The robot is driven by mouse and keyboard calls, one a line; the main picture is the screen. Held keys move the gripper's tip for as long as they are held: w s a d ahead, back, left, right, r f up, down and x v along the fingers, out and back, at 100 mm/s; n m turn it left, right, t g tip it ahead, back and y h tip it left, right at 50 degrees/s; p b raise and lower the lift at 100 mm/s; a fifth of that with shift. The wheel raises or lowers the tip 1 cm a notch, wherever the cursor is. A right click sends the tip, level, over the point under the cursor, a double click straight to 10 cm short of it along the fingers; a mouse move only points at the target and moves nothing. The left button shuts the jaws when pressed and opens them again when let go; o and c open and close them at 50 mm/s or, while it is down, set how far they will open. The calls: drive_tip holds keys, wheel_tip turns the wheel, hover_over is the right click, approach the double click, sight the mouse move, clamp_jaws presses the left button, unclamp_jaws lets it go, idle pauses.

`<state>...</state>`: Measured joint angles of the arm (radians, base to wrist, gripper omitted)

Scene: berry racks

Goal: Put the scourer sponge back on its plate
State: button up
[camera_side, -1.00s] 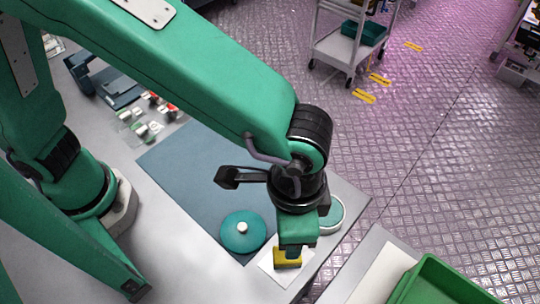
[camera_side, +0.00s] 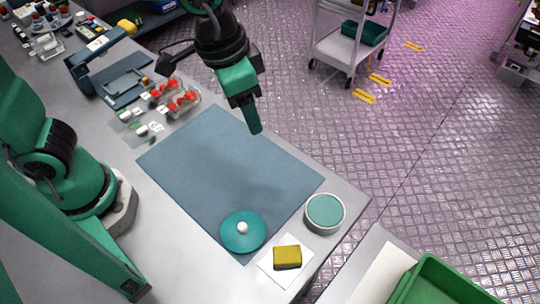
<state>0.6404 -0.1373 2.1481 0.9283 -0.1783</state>
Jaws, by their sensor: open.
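The scourer sponge (camera_side: 287,257), a yellow block with a darker top, lies flat on a white square plate (camera_side: 271,272) near the front corner of the table. The plate's edges show around it. My gripper (camera_side: 255,130) is raised over the far edge of the blue mat, well away from the sponge. It holds nothing that I can see. Its fingers overlap from this side, so the gap between them is hard to make out.
A teal round lid with a white knob (camera_side: 242,231) lies on the blue mat (camera_side: 215,175) beside the plate. A round teal-topped tub (camera_side: 325,212) stands at the table's right edge. Berry punnets (camera_side: 180,98) sit beyond the mat. A green crate (camera_side: 440,283) is at lower right.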

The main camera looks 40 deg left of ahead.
drive_tip(key=s+a+r+n+t, duration=0.1)
drive_tip(key=s+a+n, duration=0.1)
drive_tip(key=a, duration=0.8)
drive_tip(key=s+a+r+n+t+y, duration=0.1)
drive_tip(key=s+a+r+n+t, duration=0.1)
drive_tip(key=a, duration=0.8)
drive_tip(key=shift+s+a+r+n+t, duration=0.2)
drive_tip(key=shift+s+a+n+t, duration=0.1)
drive_tip(key=shift+s+n, duration=0.35)
